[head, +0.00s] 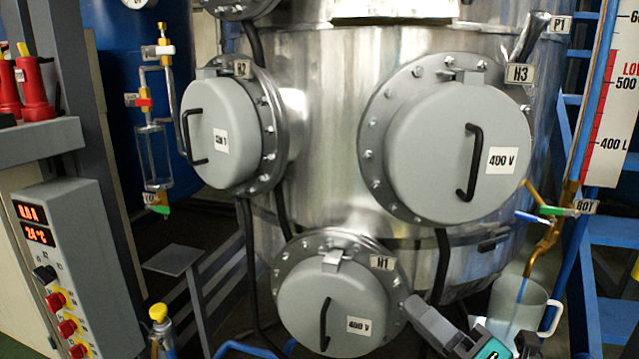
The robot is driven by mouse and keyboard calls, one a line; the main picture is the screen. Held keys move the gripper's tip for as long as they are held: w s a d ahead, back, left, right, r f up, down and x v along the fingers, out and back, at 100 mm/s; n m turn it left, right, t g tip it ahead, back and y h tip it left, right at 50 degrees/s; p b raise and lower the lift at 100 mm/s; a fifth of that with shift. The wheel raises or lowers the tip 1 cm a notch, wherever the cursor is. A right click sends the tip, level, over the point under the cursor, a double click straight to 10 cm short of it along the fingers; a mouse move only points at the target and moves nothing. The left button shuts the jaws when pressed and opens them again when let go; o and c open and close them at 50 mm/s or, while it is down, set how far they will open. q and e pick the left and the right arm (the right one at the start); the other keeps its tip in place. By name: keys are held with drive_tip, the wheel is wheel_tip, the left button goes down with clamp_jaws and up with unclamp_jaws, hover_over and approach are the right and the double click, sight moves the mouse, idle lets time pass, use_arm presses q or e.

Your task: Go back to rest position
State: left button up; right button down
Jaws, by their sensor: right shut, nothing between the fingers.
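My right gripper (416,306) comes in from the bottom edge, right of centre. It is shut and empty, and its tip overlaps the right edge of the lower round cover marked H1 (290,310) in the picture. Whether it touches the cover cannot be told. The teal-marked part of my right arm is cut off by the bottom edge. My left gripper is not in view.
A steel vessel (325,130) with grey covers fills the middle. A white jug (535,305) stands beside my right arm, under a brass drain pipe (543,246). A control box (75,280) and a yellow-capped bottle (160,330) are at left.

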drive_tip(key=s+d+f+m+g+h, duration=0.1)
drive_tip(key=s+f+m+g+h, duration=0.35)
drive_tip(key=f+m, duration=0.85)
drive_tip(key=s+f+m+g+h, duration=0.1)
drive_tip(key=s+f+m+h, duration=0.5)
drive_tip(key=f+m, duration=0.65)
use_arm(q)
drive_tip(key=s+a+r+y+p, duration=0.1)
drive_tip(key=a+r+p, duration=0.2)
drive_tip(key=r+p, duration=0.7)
drive_tip(key=p, duration=0.4)
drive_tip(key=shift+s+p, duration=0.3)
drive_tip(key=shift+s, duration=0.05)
use_arm(e)
drive_tip(key=s+d+r, duration=0.2)
drive_tip(key=s+r, duration=0.1)
drive_tip(key=r, duration=0.7)
drive_tip(key=shift+d+m, duration=0.4)
drive_tip(key=shift+m, duration=0.05)
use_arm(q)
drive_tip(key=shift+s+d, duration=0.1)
use_arm(e)
drive_tip(key=shift+g+h, duration=0.25)
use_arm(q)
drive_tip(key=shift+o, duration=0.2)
